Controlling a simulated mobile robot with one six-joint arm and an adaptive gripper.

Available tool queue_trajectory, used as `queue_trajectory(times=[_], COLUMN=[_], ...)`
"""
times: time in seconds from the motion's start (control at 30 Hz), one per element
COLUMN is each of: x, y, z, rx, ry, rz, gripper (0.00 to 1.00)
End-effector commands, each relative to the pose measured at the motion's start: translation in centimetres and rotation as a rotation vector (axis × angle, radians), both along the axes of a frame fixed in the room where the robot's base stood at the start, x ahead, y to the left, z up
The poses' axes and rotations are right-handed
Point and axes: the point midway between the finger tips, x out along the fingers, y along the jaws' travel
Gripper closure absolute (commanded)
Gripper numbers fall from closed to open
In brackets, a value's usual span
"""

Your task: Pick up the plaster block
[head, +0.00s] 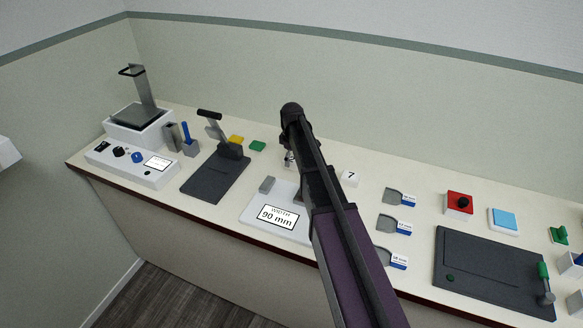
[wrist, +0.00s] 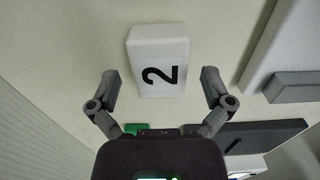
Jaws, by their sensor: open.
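A white block marked 2, which looks like the plaster block (wrist: 157,50), lies on the counter in the wrist view. My gripper (wrist: 159,76) is open and empty. Its two fingers are spread wide on either side of the block's near end, with gaps to both sides. In the head view my gripper (head: 289,158) is over the counter beyond the white plate, partly covered by my arm. A white block marked 7 (head: 350,178) shows right of my arm there. I cannot tell whether it is the same block.
A white plate (head: 258,211) labelled 90 mm carries a small grey block (head: 267,184). A dark lever stand (head: 215,178) and a green tile (head: 257,146) are to the left. The wall runs behind.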

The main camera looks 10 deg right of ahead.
Motion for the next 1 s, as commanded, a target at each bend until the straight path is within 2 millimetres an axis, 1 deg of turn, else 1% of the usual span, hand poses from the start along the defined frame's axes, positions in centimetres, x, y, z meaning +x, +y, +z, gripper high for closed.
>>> queue_trajectory(times=[0.03, 0.2, 0.87, 0.9, 0.97, 1.0], x=[0.00, 0.00, 0.01, 0.01, 0.01, 0.00], y=[0.00, 0.00, 0.01, 0.01, 0.12, 0.13], z=[-0.74, -1.43, -1.48, -1.48, -1.48, -1.48], rx=[0.000, 0.000, 0.000, 0.000, 0.000, 0.000], ry=[0.000, 0.000, 0.000, 0.000, 0.000, 0.000], rz=[0.000, 0.000, 0.000, 0.000, 0.001, 0.001], gripper=[0.00, 0.00, 0.00, 0.06, 0.24, 0.36])
